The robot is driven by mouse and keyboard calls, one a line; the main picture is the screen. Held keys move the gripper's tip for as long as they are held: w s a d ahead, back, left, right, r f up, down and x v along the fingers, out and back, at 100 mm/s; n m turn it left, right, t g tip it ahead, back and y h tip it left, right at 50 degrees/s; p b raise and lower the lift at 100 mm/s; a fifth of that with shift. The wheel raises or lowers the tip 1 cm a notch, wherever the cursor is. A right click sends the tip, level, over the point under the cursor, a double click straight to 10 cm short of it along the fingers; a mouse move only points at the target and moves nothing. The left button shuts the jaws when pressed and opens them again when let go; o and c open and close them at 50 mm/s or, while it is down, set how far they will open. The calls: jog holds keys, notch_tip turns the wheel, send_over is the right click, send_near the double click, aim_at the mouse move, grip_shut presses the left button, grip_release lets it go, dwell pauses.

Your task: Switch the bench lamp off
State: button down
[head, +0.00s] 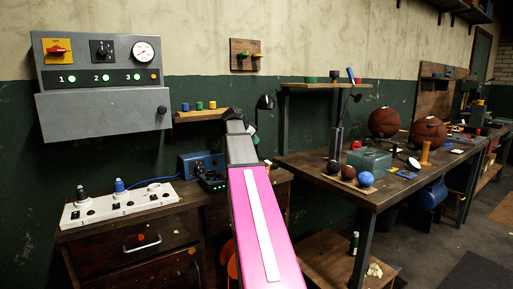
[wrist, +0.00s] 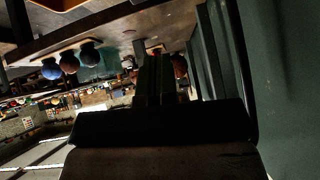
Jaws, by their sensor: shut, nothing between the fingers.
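A black lamp (head: 265,102) with a bent neck stands at the back of the left bench, just right of my gripper in the head view. I cannot tell whether it is lit, and its lower part is largely hidden by my arm. My gripper (head: 234,114) is at the far end of my pink arm, above the back of the left bench. In the wrist view my gripper (wrist: 155,62) is dark and shut, with nothing visible in it. I cannot make out the lamp in the wrist view, or a switch on it.
A white power strip (head: 120,204) with plugs and switches lies on the left bench. A blue box (head: 200,164) stands behind it. A grey wall panel (head: 100,85) shows green lights. The right workbench (head: 330,180) holds leather balls (head: 384,122) and small tools.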

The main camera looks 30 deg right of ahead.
send_over(268, 162)
jog(key=a, duration=0.2)
jog(key=f, duration=0.5)
jog(key=shift+w+a+f, duration=0.2)
jog(key=shift+w+f, duration=0.05)
jog(key=shift+w, duration=0.1)
jog(key=f, duration=0.3)
jog(key=shift+w+d+f, duration=0.15)
jog(key=shift+w+d, duration=0.05)
jog(key=shift+d, duration=0.05)
jog(key=shift+f, duration=0.65)
jog(key=shift+w, duration=0.1)
